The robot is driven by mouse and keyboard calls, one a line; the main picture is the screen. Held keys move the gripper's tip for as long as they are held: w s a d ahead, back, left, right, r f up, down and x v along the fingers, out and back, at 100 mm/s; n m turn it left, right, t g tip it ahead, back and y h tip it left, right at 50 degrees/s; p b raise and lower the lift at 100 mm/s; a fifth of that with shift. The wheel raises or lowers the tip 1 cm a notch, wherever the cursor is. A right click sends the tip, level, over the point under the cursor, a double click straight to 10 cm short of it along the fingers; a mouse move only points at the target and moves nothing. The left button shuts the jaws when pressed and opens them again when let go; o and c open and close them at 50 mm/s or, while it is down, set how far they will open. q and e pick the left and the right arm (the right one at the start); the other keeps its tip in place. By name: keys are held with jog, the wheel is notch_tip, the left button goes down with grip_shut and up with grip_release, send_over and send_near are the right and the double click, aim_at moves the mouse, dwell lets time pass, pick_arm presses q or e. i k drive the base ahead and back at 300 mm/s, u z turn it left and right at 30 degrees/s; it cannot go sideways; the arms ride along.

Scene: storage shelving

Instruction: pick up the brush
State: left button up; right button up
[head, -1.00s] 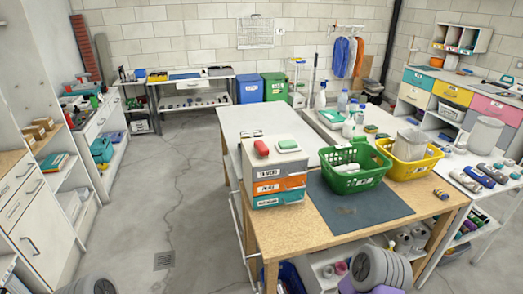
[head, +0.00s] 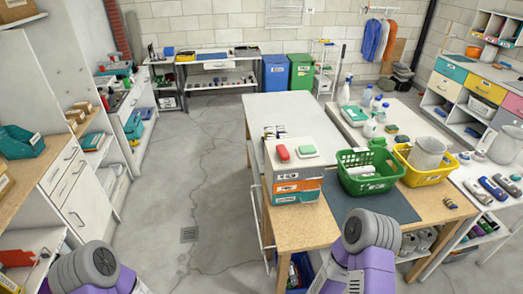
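I cannot make out a brush for certain in the head view. Small items that I cannot fully identify include a red one (head: 282,153) and a green-and-white one (head: 306,150) on top of a small drawer box (head: 296,187) on the wooden table. A green basket (head: 370,184) and a yellow basket (head: 428,175) stand to its right; the yellow one holds a grey container (head: 427,153). Parts of both my arms show at the bottom edge, but neither gripper is visible, so what they hold is hidden.
The wooden table (head: 445,203) with a dark mat (head: 405,207) stands front right, joined by a white table (head: 285,107) behind. Shelving with a teal bin (head: 20,141) lines the left. Blue (head: 275,74) and green (head: 301,73) bins stand at the back. The middle-left floor (head: 212,180) is clear.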

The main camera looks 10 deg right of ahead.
aim_at(283, 155)
jog(key=u, duration=0.55)
jog(key=i, duration=1.1)
jog(key=z, duration=0.8)
